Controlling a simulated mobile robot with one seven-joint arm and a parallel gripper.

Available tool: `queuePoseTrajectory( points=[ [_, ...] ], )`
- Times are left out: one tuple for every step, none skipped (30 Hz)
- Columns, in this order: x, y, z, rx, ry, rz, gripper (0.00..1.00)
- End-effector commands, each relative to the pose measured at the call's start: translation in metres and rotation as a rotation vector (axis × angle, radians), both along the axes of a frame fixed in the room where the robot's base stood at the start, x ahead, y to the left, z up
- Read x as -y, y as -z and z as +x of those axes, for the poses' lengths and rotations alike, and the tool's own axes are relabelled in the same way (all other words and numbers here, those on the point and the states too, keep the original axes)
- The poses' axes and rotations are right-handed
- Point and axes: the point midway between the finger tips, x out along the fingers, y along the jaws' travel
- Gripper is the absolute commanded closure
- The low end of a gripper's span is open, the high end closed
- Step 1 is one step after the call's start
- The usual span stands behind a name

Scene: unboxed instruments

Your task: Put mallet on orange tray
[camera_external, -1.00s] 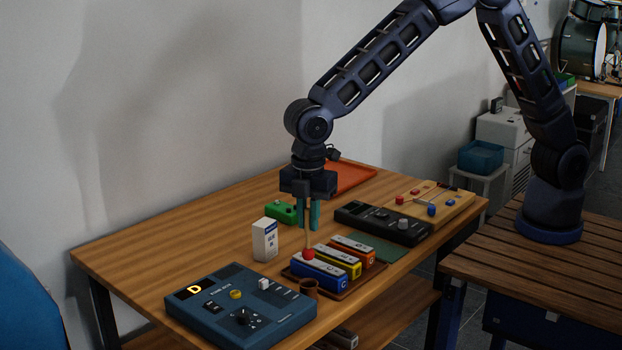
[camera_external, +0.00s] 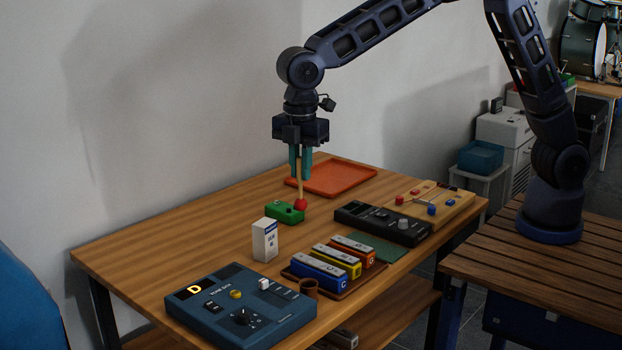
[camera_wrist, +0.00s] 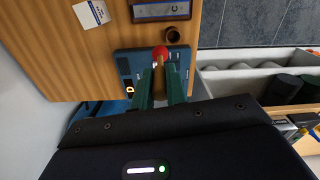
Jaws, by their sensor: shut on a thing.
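The mallet has a red ball head (camera_external: 300,204) and a thin wooden stick. My gripper (camera_external: 301,172) is shut on the stick, and the head hangs down above the table beside a green box. In the wrist view the red head (camera_wrist: 160,52) shows beyond the green fingertips of my gripper (camera_wrist: 160,88). The orange tray (camera_external: 345,180) lies flat at the back of the table, behind and right of the mallet. The part of the tray I see is empty.
The green box (camera_external: 285,212) and a white carton (camera_external: 264,240) stand near the mallet. A brown tray holds colored bars (camera_external: 320,270), with a small brown cup (camera_external: 309,287) by it. A black device (camera_external: 382,221) and a blue tone box (camera_external: 240,312) also lie on the table.

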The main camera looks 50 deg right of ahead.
Motion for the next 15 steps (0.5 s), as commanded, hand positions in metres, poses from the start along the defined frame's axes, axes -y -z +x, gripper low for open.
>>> queuePoseTrajectory(
  points=[
    [0.011,0.000,0.019,0.000,0.044,0.000,1.00],
    [0.017,0.000,0.029,0.000,0.072,0.000,1.00],
    [0.027,0.000,0.044,0.000,0.110,0.000,1.00],
    [0.034,0.000,0.055,0.000,0.139,0.000,1.00],
    [0.041,0.000,0.066,0.000,0.170,0.000,1.00],
    [0.051,0.000,0.080,0.000,0.208,0.000,1.00],
    [0.059,0.000,0.090,0.000,0.237,0.000,1.00],
    [0.067,0.000,0.101,0.000,0.267,0.001,1.00],
    [0.078,0.000,0.114,0.000,0.305,0.001,1.00],
    [0.086,0.000,0.124,0.000,0.335,0.001,1.00],
    [0.095,0.000,0.133,0.000,0.364,0.001,1.00],
    [0.106,0.000,0.146,0.000,0.402,0.001,1.00],
    [0.116,0.000,0.156,0.000,0.432,0.001,1.00],
    [0.125,0.000,0.164,0.000,0.460,0.001,1.00],
    [0.137,0.000,0.177,0.000,0.500,0.001,1.00]
  ],
)
